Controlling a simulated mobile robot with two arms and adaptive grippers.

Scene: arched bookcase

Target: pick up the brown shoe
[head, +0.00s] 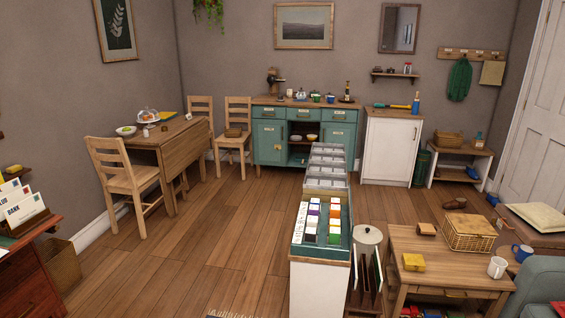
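A small dark brown object that looks like the brown shoe (455,203) lies on the wooden floor, just behind the far edge of the low wooden table at the right. It is small in the view, so its details are hard to tell. Neither of my grippers is in the head view.
The low table (455,272) holds a wicker basket (470,235), a yellow block (413,262) and a white mug (497,267). A long display counter (320,252) stands mid-room. Open floor (220,240) lies left of it. A bench (460,165) stands behind the brown object.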

